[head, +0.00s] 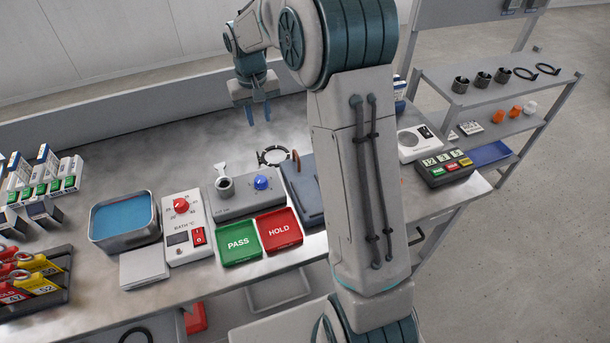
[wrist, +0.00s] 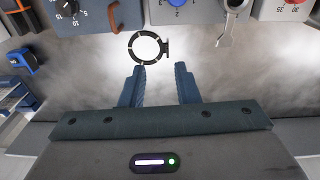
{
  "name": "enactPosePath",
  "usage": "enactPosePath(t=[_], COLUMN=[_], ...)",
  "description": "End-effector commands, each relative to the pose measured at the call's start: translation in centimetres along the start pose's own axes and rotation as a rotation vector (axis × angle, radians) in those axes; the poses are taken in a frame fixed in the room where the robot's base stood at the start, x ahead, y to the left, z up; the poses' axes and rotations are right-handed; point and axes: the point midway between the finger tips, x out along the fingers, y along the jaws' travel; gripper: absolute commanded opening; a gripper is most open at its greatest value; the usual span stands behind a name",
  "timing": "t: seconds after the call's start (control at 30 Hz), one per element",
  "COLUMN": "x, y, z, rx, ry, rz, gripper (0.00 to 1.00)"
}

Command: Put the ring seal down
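A black ring with pale marks and a small side tab (head: 273,157), which looks like the ring seal, lies flat on the metal bench behind the grey test unit. In the wrist view the ring (wrist: 147,48) lies beyond the fingertips, apart from them. My gripper (head: 258,121) is above the bench, behind and left of the ring in the head view. Its two blue fingers are spread with nothing between them in the wrist view (wrist: 160,70).
A grey unit with a blue knob (head: 261,183), a blue-grey box with a brown handle (wrist: 113,17) and a bath control (head: 186,228) stand near the ring. Green PASS (head: 238,243) and red HOLD (head: 279,230) trays are in front. Bare bench surrounds my gripper.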

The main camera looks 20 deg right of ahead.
Motion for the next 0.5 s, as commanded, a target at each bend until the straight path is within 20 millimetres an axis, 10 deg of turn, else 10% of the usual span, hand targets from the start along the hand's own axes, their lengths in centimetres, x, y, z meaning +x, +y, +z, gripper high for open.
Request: enactPosePath(t=[0.5], x=[-9.0], y=[1.6], z=[17.7], rx=[0.008], ry=[0.132], rz=[0.012], gripper=[0.29])
